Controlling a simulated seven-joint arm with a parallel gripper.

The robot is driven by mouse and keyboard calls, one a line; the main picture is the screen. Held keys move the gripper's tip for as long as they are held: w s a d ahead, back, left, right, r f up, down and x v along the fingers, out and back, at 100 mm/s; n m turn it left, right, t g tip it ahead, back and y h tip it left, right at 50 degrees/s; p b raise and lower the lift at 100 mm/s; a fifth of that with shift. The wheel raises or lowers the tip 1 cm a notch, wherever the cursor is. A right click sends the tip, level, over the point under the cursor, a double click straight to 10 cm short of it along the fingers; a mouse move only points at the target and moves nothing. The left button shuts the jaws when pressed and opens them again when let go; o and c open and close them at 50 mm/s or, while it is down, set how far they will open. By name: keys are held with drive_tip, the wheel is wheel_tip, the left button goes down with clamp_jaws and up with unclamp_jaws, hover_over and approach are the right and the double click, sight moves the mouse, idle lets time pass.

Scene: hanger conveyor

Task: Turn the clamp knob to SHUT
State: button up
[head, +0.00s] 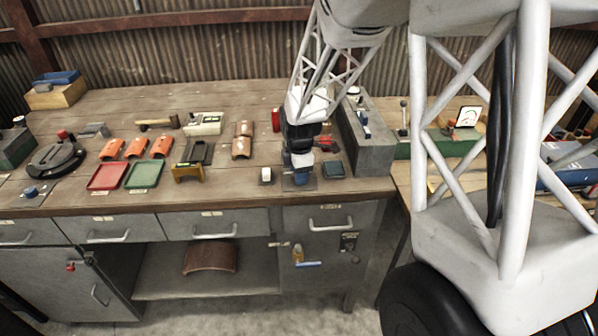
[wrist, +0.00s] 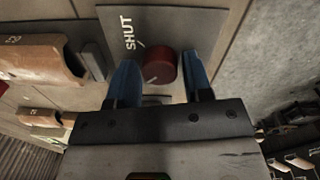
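The clamp knob (wrist: 160,67) is a round red knob on a grey plate (wrist: 185,25), seen in the wrist view. White SHUT lettering and a short white line are on the plate, up and left of the knob. A pale mark on the knob points to the lower left, away from that line. My gripper (wrist: 161,76) is open, with one blue finger on each side of the knob and visible gaps between. In the head view my gripper (head: 300,165) points down over the plate (head: 301,184) and hides the knob.
A tall grey block (head: 365,140) stands close to the right of my gripper. A small white-topped item (head: 266,175) and a dark square item (head: 334,169) flank the plate. Orange pieces, red and green trays (head: 144,175) lie further left.

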drive_tip(key=c, duration=0.6)
drive_tip(key=shift+o, duration=0.2)
drive_tip(key=shift+m, duration=0.4)
drive_tip(key=m, duration=0.2)
drive_tip(key=shift+m, duration=0.4)
drive_tip(key=m, duration=0.9)
drive_tip(key=shift+h, duration=0.3)
drive_tip(key=m, duration=0.5)
drive_tip(key=shift+r, duration=0.1)
drive_tip(key=shift+m, duration=0.3)
